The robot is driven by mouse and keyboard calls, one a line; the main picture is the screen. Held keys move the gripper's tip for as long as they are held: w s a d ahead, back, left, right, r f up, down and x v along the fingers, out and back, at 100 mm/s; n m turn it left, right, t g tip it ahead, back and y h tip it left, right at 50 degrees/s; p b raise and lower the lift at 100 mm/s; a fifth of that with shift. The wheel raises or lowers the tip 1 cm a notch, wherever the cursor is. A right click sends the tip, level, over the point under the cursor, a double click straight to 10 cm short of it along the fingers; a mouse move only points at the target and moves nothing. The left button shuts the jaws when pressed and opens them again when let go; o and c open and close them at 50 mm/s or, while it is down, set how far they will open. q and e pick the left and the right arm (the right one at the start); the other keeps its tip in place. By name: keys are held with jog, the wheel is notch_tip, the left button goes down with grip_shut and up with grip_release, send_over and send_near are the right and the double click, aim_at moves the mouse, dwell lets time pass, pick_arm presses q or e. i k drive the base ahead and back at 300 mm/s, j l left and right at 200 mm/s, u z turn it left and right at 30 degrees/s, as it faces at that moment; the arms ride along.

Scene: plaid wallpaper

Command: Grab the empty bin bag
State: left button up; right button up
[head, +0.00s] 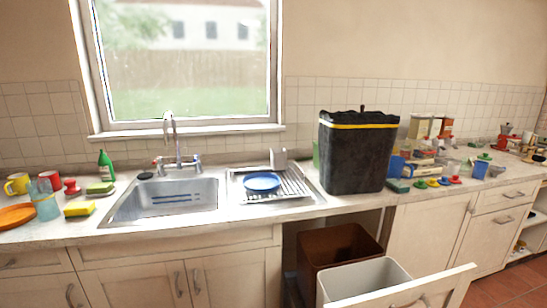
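A black bin bag (357,158) with a yellow band near its top stands upright and full-shaped at the right of the sink. Neither of my grippers is in view.
The sink (165,200) and a drying rack with a blue plate (262,182) are left of the bag. Cups, sponges and a green bottle (105,166) crowd the left counter. Many small items stand close on the right counter. The open drawer front juts outward.

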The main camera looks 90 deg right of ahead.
aim_at(354, 149)
jog(key=i+z, duration=0.15)
jog(key=z, duration=0.35)
jog(key=i+z, duration=0.1)
jog(key=z, duration=0.35)
jog(key=i+z, duration=0.15)
jog(key=z, duration=0.35)
jog(key=i+j+z, duration=0.1)
jog(key=z, duration=0.4)
jog(key=j+z, duration=0.2)
jog(key=z, duration=0.3)
jog(key=i, duration=0.05)
